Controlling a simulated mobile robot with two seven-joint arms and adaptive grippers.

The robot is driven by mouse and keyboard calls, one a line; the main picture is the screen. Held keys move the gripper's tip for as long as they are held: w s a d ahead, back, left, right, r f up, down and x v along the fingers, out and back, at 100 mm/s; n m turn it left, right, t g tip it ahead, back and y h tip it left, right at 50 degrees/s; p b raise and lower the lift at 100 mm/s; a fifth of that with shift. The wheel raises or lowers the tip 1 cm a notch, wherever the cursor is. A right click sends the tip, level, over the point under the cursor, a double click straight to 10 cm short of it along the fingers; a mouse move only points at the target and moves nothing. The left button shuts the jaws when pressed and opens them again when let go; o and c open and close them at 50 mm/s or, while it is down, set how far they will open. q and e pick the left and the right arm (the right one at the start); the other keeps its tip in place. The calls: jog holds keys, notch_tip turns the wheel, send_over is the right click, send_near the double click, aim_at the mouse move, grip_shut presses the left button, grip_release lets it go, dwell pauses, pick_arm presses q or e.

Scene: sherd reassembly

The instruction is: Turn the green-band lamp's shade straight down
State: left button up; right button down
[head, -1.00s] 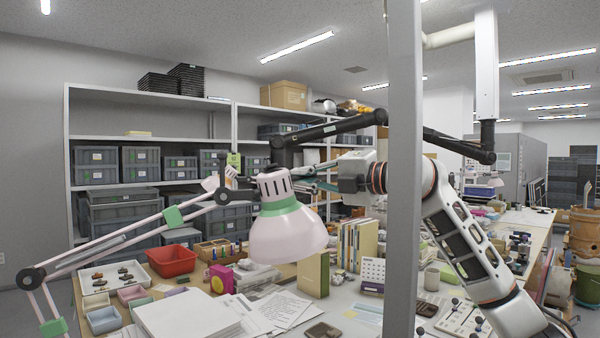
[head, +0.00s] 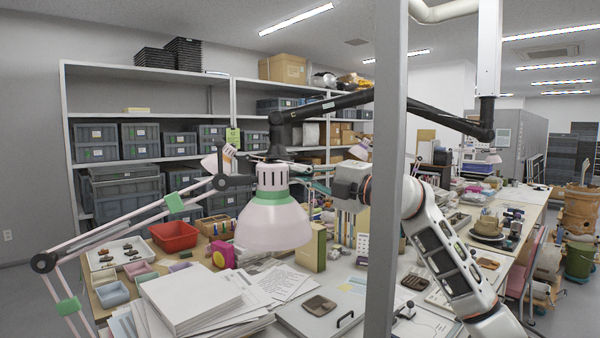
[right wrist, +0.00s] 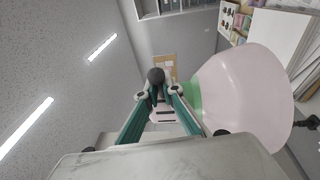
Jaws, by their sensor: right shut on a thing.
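The green-band lamp has a pale pink shade (head: 273,228) with a green band (head: 272,197) round its neck and a slotted pink cap. In the head view its opening faces down, with its rim near level. Its jointed pink arm (head: 120,232) comes in from the left. My right gripper (head: 300,177) reaches in from the right, its tips partly hidden behind the cap. In the right wrist view the teal fingers (right wrist: 160,92) are shut on the lamp head beside a dark knob (right wrist: 155,75); the shade (right wrist: 245,90) lies right of them. My left gripper is not in view.
A grey post (head: 388,200) stands in front of my right arm. A black jointed arm (head: 335,103) crosses above the lamp. Below lie a paper stack (head: 190,297), a red bin (head: 174,236) and a green book (head: 312,250). Shelves (head: 150,72) with grey crates stand behind.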

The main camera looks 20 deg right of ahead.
jog(key=c, duration=2.2)
grip_release()
jog(key=v, duration=1.2)
